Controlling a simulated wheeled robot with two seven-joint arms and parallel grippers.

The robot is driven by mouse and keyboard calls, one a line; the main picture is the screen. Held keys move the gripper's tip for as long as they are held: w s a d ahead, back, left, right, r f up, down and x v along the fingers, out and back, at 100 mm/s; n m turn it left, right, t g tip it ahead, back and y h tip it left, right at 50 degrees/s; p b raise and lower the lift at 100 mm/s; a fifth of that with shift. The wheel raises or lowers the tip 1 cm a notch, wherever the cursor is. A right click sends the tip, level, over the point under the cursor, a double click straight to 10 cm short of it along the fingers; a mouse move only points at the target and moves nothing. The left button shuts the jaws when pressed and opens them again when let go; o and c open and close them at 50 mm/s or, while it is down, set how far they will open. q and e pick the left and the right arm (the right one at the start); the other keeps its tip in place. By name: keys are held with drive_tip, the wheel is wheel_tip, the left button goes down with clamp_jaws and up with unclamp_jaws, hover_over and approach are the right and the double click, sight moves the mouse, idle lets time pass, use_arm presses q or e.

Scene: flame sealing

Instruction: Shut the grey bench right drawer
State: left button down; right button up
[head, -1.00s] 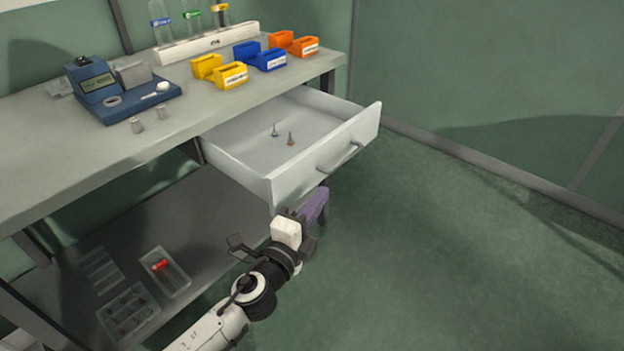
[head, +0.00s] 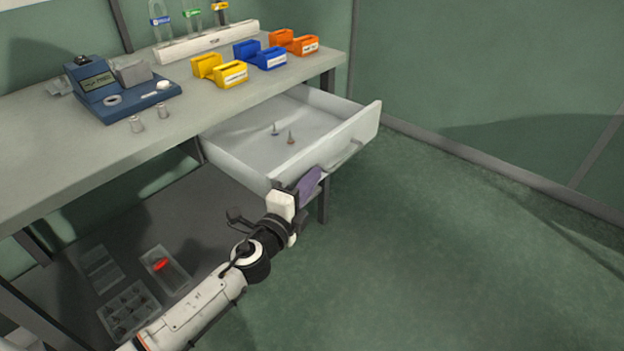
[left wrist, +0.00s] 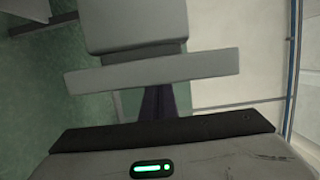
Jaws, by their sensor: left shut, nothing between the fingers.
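The right drawer (head: 240,172) of the grey bench (head: 95,150) is pulled well out in the head view, its pale tray showing. Its front panel (head: 365,128) carries a bar handle (head: 342,160). Two small pointed pieces (head: 283,134) stand inside. My left gripper (head: 309,184) has purple fingers, shut and empty, at the near lower part of the drawer front, left of the handle. I cannot tell whether they touch the panel. In the left wrist view the purple fingers (left wrist: 165,101) are mostly hidden behind grey parts. My right gripper is in neither view.
On the bench top are a blue device (head: 120,88), a white rack (head: 205,42) with tubes, and yellow (head: 220,70), blue (head: 259,55) and orange (head: 293,42) bins. Clear trays (head: 165,270) lie on the lower shelf. The green floor right of the drawer is clear.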

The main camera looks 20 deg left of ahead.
sight(249, 155)
use_arm(q)
drive_tip(key=w+a+b, duration=0.1)
drive_tip(key=w+a, duration=0.1)
drive_tip(key=a, duration=0.4)
drive_tip(key=w+a+b, duration=0.2)
drive_tip(key=a, duration=0.5)
drive_tip(key=w+a+b, duration=0.1)
drive_tip(key=w+a, duration=0.2)
drive_tip(key=a, duration=0.3)
drive_tip(key=shift+a, duration=0.25)
drive_tip(key=shift+w+a, duration=0.2)
drive_tip(key=shift+a, duration=0.4)
